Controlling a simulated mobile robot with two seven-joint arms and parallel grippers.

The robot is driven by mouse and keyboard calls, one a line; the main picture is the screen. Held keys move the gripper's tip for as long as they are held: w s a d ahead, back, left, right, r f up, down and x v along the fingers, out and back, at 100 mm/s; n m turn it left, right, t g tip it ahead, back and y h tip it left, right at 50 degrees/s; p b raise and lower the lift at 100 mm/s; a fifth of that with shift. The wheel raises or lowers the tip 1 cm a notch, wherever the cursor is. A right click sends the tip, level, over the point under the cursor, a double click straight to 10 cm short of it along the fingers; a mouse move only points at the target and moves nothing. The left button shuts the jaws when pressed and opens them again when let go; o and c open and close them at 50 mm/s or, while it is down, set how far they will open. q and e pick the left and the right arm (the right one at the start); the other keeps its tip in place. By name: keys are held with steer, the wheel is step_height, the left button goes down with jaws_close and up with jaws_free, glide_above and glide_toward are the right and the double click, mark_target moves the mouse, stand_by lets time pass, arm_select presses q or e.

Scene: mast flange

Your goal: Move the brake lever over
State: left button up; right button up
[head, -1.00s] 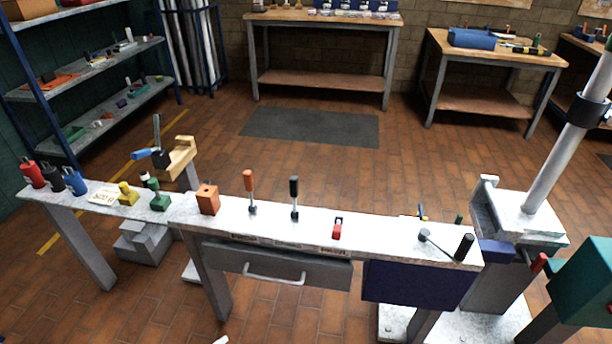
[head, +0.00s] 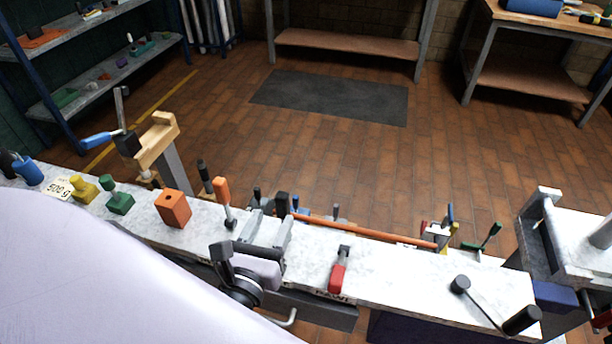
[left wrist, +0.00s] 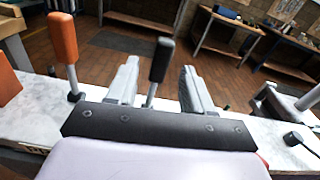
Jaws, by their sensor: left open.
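Two upright levers stand on the pale bench top (head: 385,281). One has an orange handle (head: 222,190), the other a black handle (head: 282,205). No readable label tells me which is the brake lever. My left gripper (head: 268,228) is open at the black-handled lever. In the left wrist view, the black handle (left wrist: 161,60) stands between the two spread fingers (left wrist: 158,78), with visible space on both sides. The orange handle (left wrist: 63,38) is outside them, to the left. The lever's base is hidden by the gripper. My right gripper is out of view.
An orange block (head: 173,208) sits left of the levers. A red clamp-like piece (head: 338,272) and a black-handled crank (head: 490,305) are to the right. A long orange rod (head: 365,231) and several small tools are along the bench's back edge.

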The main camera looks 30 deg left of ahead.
mark_target(280, 205)
arm_select(q)
steer(key=shift+w+r+m, duration=0.35)
steer(key=shift+w+m, duration=0.05)
steer(key=shift+w, duration=0.2)
steer(key=shift+w+r, duration=0.1)
steer(key=shift+w, duration=0.25)
steer(key=shift+p+x, duration=0.45)
steer(key=shift+x, duration=2.55)
jaws_close()
